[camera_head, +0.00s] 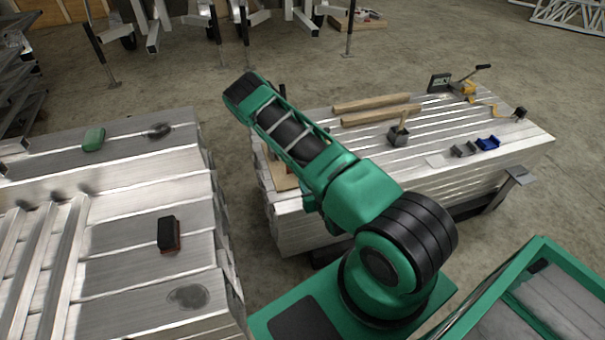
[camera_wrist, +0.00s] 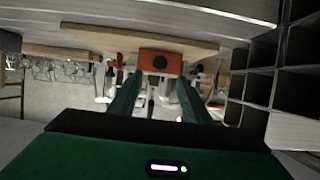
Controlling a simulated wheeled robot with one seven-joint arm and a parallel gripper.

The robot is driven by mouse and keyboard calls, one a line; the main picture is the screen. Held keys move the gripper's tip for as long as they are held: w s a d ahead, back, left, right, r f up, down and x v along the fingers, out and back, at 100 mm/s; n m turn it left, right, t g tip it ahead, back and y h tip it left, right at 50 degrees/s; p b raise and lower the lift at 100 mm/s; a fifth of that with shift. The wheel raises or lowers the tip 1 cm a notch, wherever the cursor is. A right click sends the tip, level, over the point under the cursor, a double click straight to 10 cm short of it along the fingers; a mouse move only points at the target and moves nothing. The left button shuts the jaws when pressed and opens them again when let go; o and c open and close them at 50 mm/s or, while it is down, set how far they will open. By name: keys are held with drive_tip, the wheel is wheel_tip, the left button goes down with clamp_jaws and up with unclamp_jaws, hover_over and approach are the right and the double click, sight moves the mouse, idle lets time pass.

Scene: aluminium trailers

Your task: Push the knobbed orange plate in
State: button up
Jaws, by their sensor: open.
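The knobbed orange plate (camera_wrist: 148,67) shows in the wrist view as an orange face with a round dark knob (camera_wrist: 160,62) in its middle. It sits at the edge of a pale wooden board (camera_wrist: 110,38). My gripper (camera_wrist: 160,78) has its two green fingers apart, pointing toward the plate, which appears between their tips. I cannot tell whether the fingers touch it. Nothing shows held between them. In the head view my arm hides the plate and my fingers; only part of the wooden board (camera_head: 281,176) shows beside the arm, on the aluminium bench.
The aluminium bench (camera_head: 470,165) also carries two wooden bars (camera_head: 375,103), a dark cup (camera_head: 399,136), blue blocks (camera_head: 488,143) and a yellow tool (camera_head: 464,87). Another aluminium surface (camera_head: 120,205) at left holds a black-and-red brush (camera_head: 168,234). Dark shelf compartments (camera_wrist: 258,90) stand right in the wrist view.

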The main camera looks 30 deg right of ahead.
drive_tip(key=x, duration=1)
